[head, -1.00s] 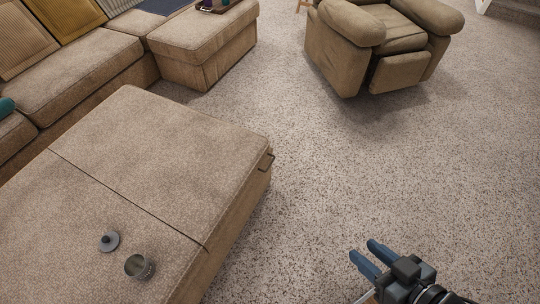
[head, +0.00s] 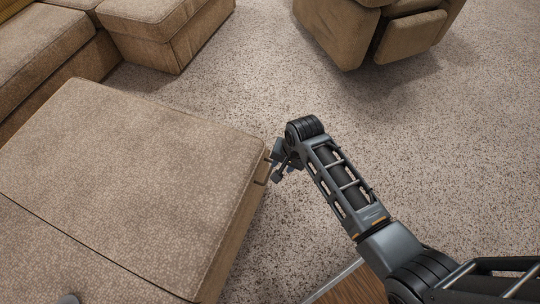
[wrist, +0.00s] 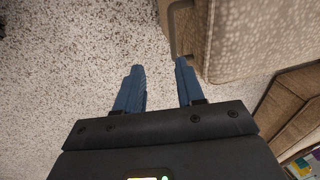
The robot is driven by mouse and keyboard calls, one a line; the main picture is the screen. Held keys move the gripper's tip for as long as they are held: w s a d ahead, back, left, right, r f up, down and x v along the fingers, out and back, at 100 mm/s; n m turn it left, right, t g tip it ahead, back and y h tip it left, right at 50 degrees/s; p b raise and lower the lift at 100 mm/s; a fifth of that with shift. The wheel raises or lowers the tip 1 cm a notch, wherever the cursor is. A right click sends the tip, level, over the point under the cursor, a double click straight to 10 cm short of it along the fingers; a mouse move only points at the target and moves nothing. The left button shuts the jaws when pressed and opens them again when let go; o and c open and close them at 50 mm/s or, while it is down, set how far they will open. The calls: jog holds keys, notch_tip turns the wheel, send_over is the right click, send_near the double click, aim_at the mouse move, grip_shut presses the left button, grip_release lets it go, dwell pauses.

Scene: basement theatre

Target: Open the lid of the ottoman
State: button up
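The ottoman (head: 120,165) is a beige fabric block at the left of the head view, its lid lying shut. A small brown handle (head: 262,172) sticks out from the lid's right edge. My gripper (head: 279,158) is beside this edge, close to the handle and partly hidden by my arm. In the wrist view, the two blue fingers of my gripper (wrist: 159,82) are apart with nothing between them. The ottoman (wrist: 260,35) is at the upper right there, with the handle (wrist: 179,28) on its edge, just beyond the right fingertip.
A beige sofa (head: 45,55) runs along the upper left, with a sofa section (head: 165,40) at its end. A brown recliner (head: 345,30) stands at the top. The speckled carpet (head: 450,140) right of the ottoman is clear.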

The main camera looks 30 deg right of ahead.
aim_at(270, 171)
jog(key=shift+g, duration=0.3)
jog(key=w+f+b, duration=0.1)
jog(key=f, duration=0.1)
jog(key=w+a+f+b, duration=0.1)
jog(key=f, duration=0.2)
jog(key=w+a+f+b, duration=0.1)
jog(key=f, duration=0.2)
jog(key=shift+w, duration=0.3)
jog(key=shift+d, duration=0.1)
jog(key=shift+c, duration=0.4)
grip_shut()
